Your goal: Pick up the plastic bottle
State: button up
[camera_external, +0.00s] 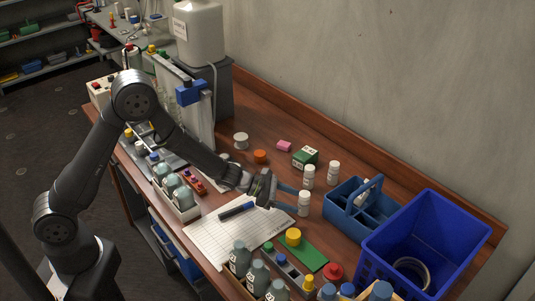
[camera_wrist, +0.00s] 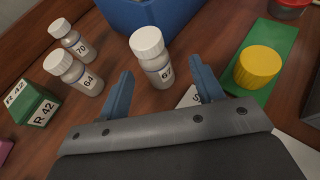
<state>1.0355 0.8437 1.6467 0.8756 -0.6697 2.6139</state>
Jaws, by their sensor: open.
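Three small white-capped plastic bottles stand upright on the wooden bench. The one whose label seems to read 67 (camera_wrist: 158,62) appears between my fingertips in the wrist view, with visible gaps to both fingers; it also shows in the external view (camera_external: 304,204). The bottle marked 64 (camera_wrist: 75,73) and the bottle marked 70 (camera_wrist: 72,40) stand to its left in the wrist view. My gripper (camera_external: 293,199) is open and low over the bench, its blue fingers pointing at the near bottle. I cannot tell how deep the bottle sits between them.
A blue divided caddy (camera_external: 345,212) stands just beyond the bottle, with a larger blue crate (camera_external: 420,240) to its right. A green board (camera_wrist: 240,80) with a yellow lid (camera_wrist: 258,67) lies close on the right. A green-and-white box (camera_wrist: 33,103) is at the left.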

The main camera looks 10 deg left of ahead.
aim_at(308, 205)
jog(key=shift+w+x, duration=0.15)
jog(key=shift+x, duration=1.5)
jog(key=shift+w+x, duration=0.15)
jog(key=shift+x, duration=1.55)
jog(key=shift+a, duration=0.1)
jog(key=c, duration=1.1)
jog(key=shift+o, duration=0.2)
